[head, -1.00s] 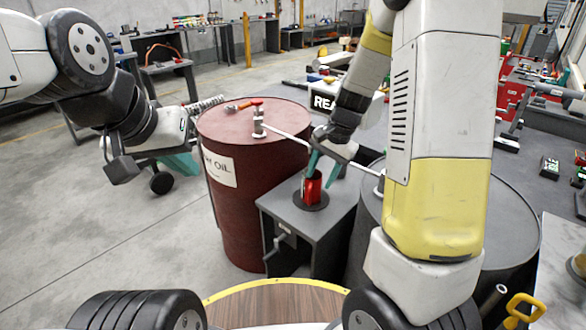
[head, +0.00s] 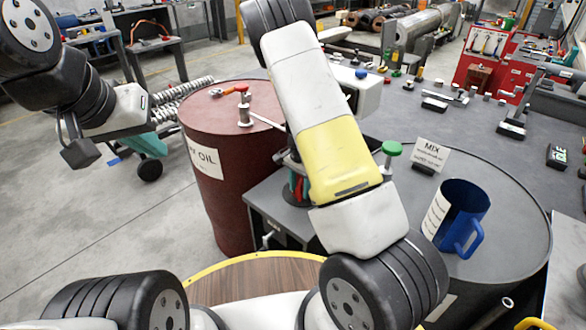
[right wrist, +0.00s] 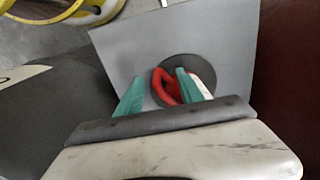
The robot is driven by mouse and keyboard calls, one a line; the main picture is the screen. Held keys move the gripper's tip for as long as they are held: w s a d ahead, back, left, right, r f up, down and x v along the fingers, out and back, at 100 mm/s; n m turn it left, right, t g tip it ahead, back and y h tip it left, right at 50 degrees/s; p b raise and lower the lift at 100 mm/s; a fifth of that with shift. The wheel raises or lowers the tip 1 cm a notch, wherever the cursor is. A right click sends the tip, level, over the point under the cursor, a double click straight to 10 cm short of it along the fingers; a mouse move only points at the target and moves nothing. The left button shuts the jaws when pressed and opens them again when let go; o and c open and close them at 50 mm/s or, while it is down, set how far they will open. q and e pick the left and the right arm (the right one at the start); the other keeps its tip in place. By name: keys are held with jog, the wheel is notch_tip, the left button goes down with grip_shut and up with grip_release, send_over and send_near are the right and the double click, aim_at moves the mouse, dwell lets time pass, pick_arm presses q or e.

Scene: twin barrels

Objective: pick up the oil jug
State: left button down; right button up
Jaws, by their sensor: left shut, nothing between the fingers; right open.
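The red oil jug (head: 299,189) stands on a dark round pad on the grey stand between the two barrels. In the head view my right arm hides most of it. In the right wrist view its red handle (right wrist: 163,88) shows between the teal fingers of my open right gripper (right wrist: 156,90), with the right finger overlapping the jug. I cannot tell whether the fingers touch it. My left gripper (head: 76,143) is shut and empty, left of the red barrel and well away from the jug.
The red oil barrel (head: 215,205) stands left of the stand (head: 262,205). A blue jug (head: 462,215) stands on the dark barrel (head: 500,250) at right, near a MIX sign (head: 430,152) and a green knob (head: 391,149). Open floor lies at left.

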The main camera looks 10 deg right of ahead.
aim_at(299, 199)
notch_tip(299, 199, down, 4)
jog(key=shift+s+a+r, duration=0.1)
jog(key=shift+a+r, duration=0.05)
jog(key=shift+r, duration=0.1)
jog(key=shift+c, duration=0.2)
grip_shut()
dwell(1.1)
